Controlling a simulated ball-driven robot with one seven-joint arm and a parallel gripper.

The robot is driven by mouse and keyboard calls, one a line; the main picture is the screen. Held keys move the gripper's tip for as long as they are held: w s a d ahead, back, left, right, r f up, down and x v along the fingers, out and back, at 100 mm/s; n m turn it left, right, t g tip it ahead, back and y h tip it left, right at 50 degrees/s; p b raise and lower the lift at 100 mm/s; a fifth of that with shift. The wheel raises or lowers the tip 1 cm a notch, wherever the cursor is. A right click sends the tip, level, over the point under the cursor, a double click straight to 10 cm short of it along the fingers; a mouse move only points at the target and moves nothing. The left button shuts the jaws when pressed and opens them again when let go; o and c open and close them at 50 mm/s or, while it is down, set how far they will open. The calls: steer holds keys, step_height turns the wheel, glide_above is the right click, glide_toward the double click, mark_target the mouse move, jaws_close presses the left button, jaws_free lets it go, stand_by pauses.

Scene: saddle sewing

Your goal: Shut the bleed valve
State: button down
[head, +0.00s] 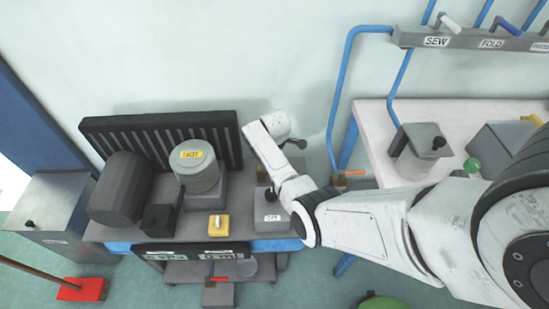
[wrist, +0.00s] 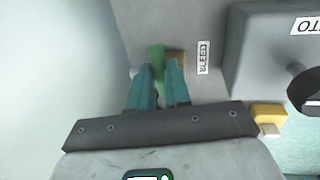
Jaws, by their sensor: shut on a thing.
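The bleed valve shows in the wrist view as a green lever (wrist: 156,58) beside a small brown block (wrist: 176,58), with a BLEED label (wrist: 203,57) to its right. The two teal fingers of my gripper (wrist: 160,80) are closed around the lower part of the green lever, and its upper end sticks out past the fingertips. The fingers hide the rest of the lever. In the head view, my arm bends over the back right of the grey bench, and I cannot make out the bleed valve there.
A grey box with an AUTO label (wrist: 267,35) and a dark knob (wrist: 305,88) stands to the right in the wrist view. A yellow block (wrist: 268,115) is below it. In the head view, a tank marked HOT (head: 196,170) and a dark cylinder (head: 121,188) stand left of my arm.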

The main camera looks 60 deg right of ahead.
steer(key=shift+w, duration=0.1)
steer(key=c, duration=1.1)
jaws_free()
steer(key=shift+r, duration=0.1)
steer(key=r, duration=0.3)
steer(key=a+r, duration=0.1)
steer(key=r, duration=0.3)
steer(key=s+a+r, duration=0.1)
steer(key=r, duration=0.2)
steer(key=shift+s+r+p, duration=0.1)
steer(key=shift+r+p, duration=0.1)
steer(key=shift+p, duration=0.2)
